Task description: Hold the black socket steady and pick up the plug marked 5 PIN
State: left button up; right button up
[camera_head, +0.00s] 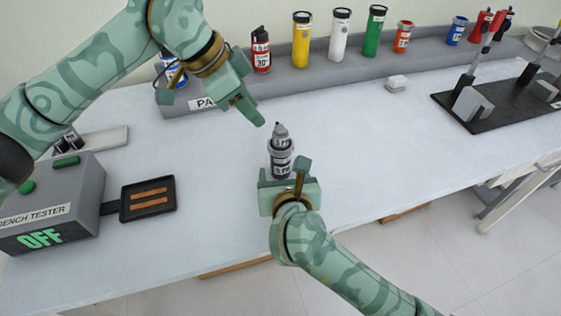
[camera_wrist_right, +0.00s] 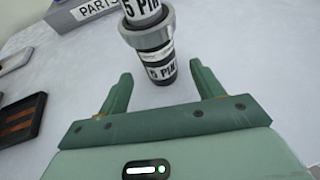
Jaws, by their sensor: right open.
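The black socket (camera_head: 281,166) stands upright on the bench, with a 5 PIN label and a grey ring (camera_wrist_right: 148,36) at its top. The plug marked 5 PIN (camera_head: 281,132) sits upright in the socket's top; its label (camera_wrist_right: 142,9) shows at the upper edge of the right wrist view. My right gripper (camera_wrist_right: 161,72) is open, its fingers pointing at the socket from the near side, one on either side in the picture. No contact is visible. My left gripper (camera_head: 256,118) hangs above and left of the plug, apart from it. Its jaw gap is unclear from this angle.
A grey parts rack (camera_head: 330,75) with several coloured cylinders runs along the back. A bench tester (camera_head: 50,212) reading OFF and a black tray (camera_head: 147,199) with copper strips stand at left. A black board with clamps (camera_head: 505,102) is at right. Bench right of the socket is clear.

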aim_at(280, 132)
jog(key=x, duration=0.6)
jog(key=shift+w+f, duration=0.15)
jog(key=shift+w, duration=0.2)
jog(key=c, duration=1.1)
pick_arm(q)
jog(key=shift+o, duration=1)
pick_arm(e)
jog(key=shift+c, duration=0.8)
pick_arm(q)
jog(key=shift+o, duration=1.2)
jog(key=shift+s+f, duration=0.1)
jog(key=shift+f, duration=0.3)
jog(key=s+a+f+n+g+h, duration=0.1)
jog(key=s+a+f+g+h, duration=0.2)
jog(key=f, duration=0.5)
jog(key=w+a+r+m+t+h, duration=0.1)
jog(key=w+r+m+t+h, duration=0.2)
jog(key=w+r+h, duration=0.15)
jog(key=x, duration=0.6)
jog(key=shift+s+d, duration=0.3)
jog(key=shift+d, duration=0.05)
jog(key=x, duration=0.5)
jog(key=shift+d, duration=0.3)
